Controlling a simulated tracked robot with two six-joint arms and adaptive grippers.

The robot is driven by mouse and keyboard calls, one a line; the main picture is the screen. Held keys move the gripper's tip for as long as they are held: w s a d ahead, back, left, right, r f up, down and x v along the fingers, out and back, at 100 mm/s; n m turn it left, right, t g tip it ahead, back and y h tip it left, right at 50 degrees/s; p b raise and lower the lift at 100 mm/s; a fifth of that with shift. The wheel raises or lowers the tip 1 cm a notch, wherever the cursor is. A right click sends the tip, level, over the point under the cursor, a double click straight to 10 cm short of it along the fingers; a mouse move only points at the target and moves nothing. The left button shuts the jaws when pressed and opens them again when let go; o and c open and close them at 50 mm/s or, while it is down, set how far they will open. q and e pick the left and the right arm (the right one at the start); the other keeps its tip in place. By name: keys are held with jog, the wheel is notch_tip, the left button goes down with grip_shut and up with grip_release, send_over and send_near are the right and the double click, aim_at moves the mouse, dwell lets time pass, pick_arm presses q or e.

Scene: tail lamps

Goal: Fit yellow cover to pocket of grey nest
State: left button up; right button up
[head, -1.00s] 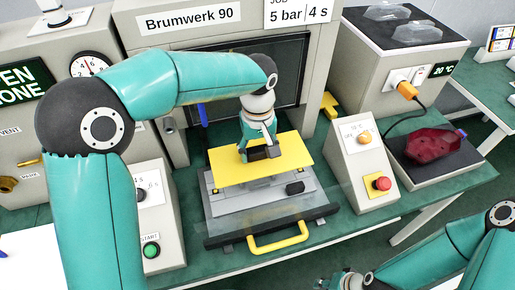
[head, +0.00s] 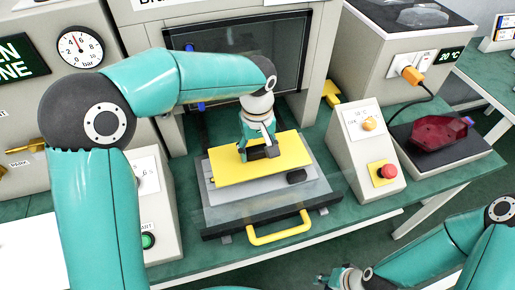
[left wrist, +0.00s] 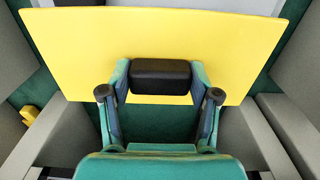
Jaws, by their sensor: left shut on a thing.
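The yellow cover (head: 225,168) is a flat rectangular plate over the grey nest (head: 245,192), hiding most of it and its pocket. My left gripper (head: 259,153) is above the cover, shut on a dark block at the cover's middle. In the left wrist view the cover (left wrist: 60,50) fills the upper part, and the left gripper (left wrist: 160,85) has its fingers either side of that block. I cannot tell whether the cover touches the nest. My right gripper (head: 342,280) is at the bottom edge, partly cut off, away from the nest.
The nest lies on a dark tray with a yellow handle (head: 280,231) at the front. A small black block (head: 297,176) sits at the nest's right. A box with a red button (head: 387,171) stands to the right, and a box with a green button (head: 148,241) to the left. The press opening is behind.

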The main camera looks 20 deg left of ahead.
aim_at(258, 158)
pick_arm(q)
jog(key=shift+f, duration=0.1)
dwell(0.6)
jog(key=shift+f+b, duration=1.1)
jog(key=shift+f, duration=0.2)
jog(key=shift+s+r, duration=0.1)
jog(key=shift+p, duration=0.3)
jog(key=shift+f, duration=0.25)
jog(key=shift+f, duration=0.15)
jog(key=shift+c, duration=0.4)
jog(key=o, duration=1.5)
jog(key=shift+d, duration=0.1)
jog(key=shift+o, duration=0.2)
